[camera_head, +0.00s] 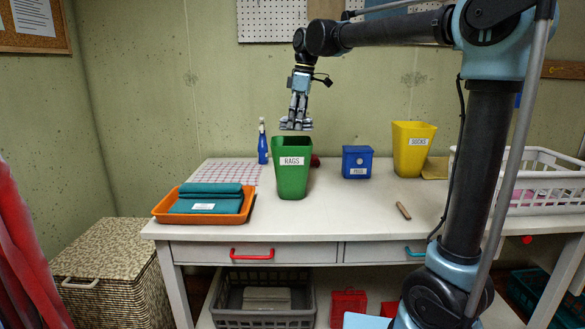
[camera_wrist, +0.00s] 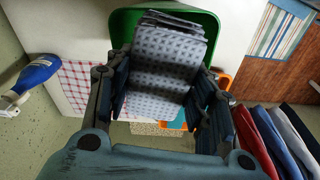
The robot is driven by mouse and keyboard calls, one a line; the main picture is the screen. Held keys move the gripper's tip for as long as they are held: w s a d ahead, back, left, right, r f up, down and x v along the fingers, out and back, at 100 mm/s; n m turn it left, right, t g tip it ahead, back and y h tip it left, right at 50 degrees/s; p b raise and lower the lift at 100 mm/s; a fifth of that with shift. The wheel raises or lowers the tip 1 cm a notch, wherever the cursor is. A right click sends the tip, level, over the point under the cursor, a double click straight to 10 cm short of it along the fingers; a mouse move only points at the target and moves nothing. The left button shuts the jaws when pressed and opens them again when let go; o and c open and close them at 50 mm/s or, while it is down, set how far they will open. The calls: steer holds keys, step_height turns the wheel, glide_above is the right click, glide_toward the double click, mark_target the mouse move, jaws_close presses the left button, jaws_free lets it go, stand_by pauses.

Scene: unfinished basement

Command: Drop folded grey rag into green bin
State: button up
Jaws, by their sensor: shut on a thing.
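The green bin (camera_head: 292,172), labelled RAGS, stands on the table. My gripper (camera_head: 296,124) points down just above the bin's open top in the head view. In the wrist view my gripper (camera_wrist: 160,100) is shut on the folded grey rag (camera_wrist: 170,65), which has a dark dotted pattern and hangs between the two fingers. The green bin's rim (camera_wrist: 122,22) shows around and beyond the rag, which hides most of the opening.
A blue spray bottle (camera_head: 263,143) stands left of the bin, behind an orange tray (camera_head: 205,215) with teal cloths. A blue box (camera_head: 357,162), yellow bin (camera_head: 411,147) and white basket (camera_head: 545,185) stand to the right. The table front between is mostly clear, with a small wooden peg (camera_head: 403,211).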

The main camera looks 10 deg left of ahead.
steer(key=o, duration=1.1)
steer(key=r, duration=0.4)
steer(key=d+r, duration=0.1)
steer(key=r, duration=0.6)
steer(key=shift+w+d+r, duration=0.15)
steer(key=shift+d+r, duration=0.25)
